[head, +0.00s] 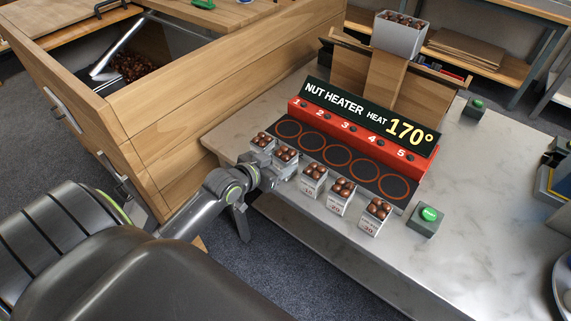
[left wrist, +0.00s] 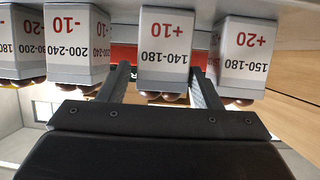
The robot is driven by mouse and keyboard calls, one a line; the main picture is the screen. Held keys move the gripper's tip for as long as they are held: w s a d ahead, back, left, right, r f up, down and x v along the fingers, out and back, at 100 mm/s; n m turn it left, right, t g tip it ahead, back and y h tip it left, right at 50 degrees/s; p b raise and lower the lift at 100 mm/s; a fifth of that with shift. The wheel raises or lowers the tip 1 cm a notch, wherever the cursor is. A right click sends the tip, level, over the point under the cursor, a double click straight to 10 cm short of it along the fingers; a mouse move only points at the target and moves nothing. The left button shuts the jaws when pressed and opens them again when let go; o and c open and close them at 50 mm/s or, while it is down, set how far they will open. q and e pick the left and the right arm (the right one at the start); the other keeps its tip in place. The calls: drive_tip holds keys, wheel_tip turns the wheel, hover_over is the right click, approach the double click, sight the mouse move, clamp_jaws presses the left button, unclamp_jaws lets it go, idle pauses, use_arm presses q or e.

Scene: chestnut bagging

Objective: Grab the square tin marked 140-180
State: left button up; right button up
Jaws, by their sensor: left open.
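The square tin marked 140-180 and +10 (left wrist: 165,55) is in the middle of the left wrist view, which shows it upside down. It is pale grey with brown chestnuts at its open end. In the head view it appears to be the second tin from the left (head: 286,162), partly behind my gripper. My left gripper (head: 272,175) is open at the front of the row. In the left wrist view its two fingers (left wrist: 160,75) lie in the gaps on either side of this tin. I cannot tell whether they touch it. My right gripper is not in view.
A tin marked 150-180 (left wrist: 246,55) and one marked 200-240 (left wrist: 76,45) stand close on either side. More filled tins continue the row. The nut heater (head: 360,125), showing 170°, is behind them. A green button (head: 428,215) and clear worktop (head: 480,245) lie to the right.

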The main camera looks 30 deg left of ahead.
sight(289, 159)
use_arm(q)
drive_tip(key=shift+f+x, duration=0.15)
drive_tip(key=shift+x, duration=1.15)
drive_tip(key=shift+f+x, duration=0.1)
drive_tip(key=shift+x, duration=1.2)
drive_tip(key=shift+s+a, duration=0.1)
drive_tip(key=c, duration=0.8)
